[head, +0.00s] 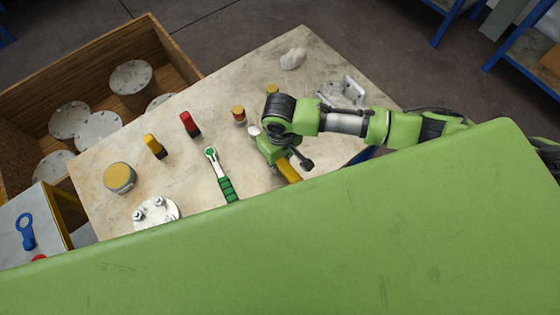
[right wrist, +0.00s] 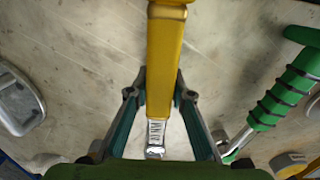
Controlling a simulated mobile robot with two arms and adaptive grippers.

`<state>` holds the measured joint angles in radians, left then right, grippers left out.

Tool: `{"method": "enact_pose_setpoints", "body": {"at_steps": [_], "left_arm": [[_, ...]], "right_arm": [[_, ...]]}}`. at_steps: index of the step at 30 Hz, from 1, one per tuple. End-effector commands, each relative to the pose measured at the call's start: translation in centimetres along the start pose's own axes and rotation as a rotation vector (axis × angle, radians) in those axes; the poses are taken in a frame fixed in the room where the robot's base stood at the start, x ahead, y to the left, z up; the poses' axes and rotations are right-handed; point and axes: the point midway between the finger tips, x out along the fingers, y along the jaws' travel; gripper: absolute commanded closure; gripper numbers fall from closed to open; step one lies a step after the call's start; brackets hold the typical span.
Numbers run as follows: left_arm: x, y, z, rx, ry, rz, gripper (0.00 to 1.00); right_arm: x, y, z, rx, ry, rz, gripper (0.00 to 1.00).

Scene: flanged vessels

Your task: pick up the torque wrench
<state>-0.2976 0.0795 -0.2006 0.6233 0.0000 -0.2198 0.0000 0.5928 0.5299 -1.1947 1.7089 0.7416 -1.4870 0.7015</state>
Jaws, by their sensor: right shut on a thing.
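A tool with a yellow handle (right wrist: 166,50) and a short metal section with scale-like markings (right wrist: 156,132) appears to be the torque wrench. My right gripper (right wrist: 160,95) is shut on it, with one finger on each side of the handle. In the head view the yellow handle (head: 289,171) shows just below my right gripper (head: 283,157), and the green surface in front cuts off its lower end. I cannot tell whether it is clear of the table. A ratchet with a green handle (head: 228,188) lies on the table to the left. My left gripper is not in view.
The pale table (head: 250,85) also holds a red-black item (head: 190,124), a yellow-black item (head: 155,146), a round tin (head: 119,177), a flange disc (head: 157,212), a white lump (head: 293,59) and a metal bracket (head: 345,92). A wooden crate (head: 178,48) stands at left.

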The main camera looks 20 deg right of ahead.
Motion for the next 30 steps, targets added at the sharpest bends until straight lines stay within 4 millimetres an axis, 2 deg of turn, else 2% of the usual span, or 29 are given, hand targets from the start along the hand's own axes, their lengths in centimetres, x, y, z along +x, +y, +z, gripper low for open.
{"method": "enact_pose_setpoints", "body": {"at_steps": [5, 7, 17, 24, 30], "left_arm": [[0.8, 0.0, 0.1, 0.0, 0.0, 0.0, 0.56], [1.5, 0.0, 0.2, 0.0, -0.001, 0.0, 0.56], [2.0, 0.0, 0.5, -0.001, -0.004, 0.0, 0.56], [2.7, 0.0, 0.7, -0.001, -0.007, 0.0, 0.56], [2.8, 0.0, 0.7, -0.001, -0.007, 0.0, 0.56]], "right_arm": [[-1.5, 0.0, -0.3, -0.001, 0.008, -0.002, 1.0], [-2.7, -0.1, -0.3, -0.002, 0.008, -0.003, 1.0], [-9.1, -2.2, 5.0, -0.005, 0.005, -0.003, 1.0], [-11.2, -4.1, 9.6, -0.004, 0.003, -0.004, 1.0], [-12.4, -5.1, 12.0, -0.002, 0.002, -0.003, 1.0]]}}
